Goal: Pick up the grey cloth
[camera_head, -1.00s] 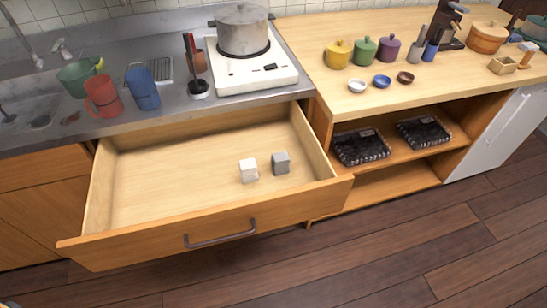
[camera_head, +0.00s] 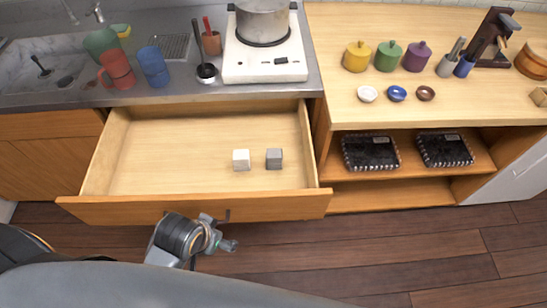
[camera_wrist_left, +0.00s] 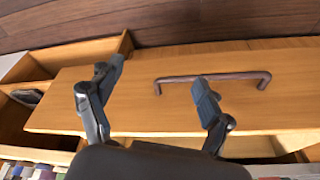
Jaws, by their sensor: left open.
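The grey cloth (camera_head: 274,158) looks like a small folded grey block and lies on the floor of the open drawer (camera_head: 150,160), toward its right side. A similar white cloth (camera_head: 241,160) lies just left of it. My left gripper (camera_head: 220,231) is in front of the drawer's front panel, near its handle, apart from the cloth. The cloths do not show in that view. My right gripper is not in view.
The drawer front (camera_head: 130,208) stands between my left gripper and the cloths. Above are a stove with a pot (camera_head: 263,22), red and blue mugs (camera_head: 153,67), and a ladle (camera_head: 206,72). A shelf with black trays (camera_head: 370,152) is to the right. The drawer's left half is empty.

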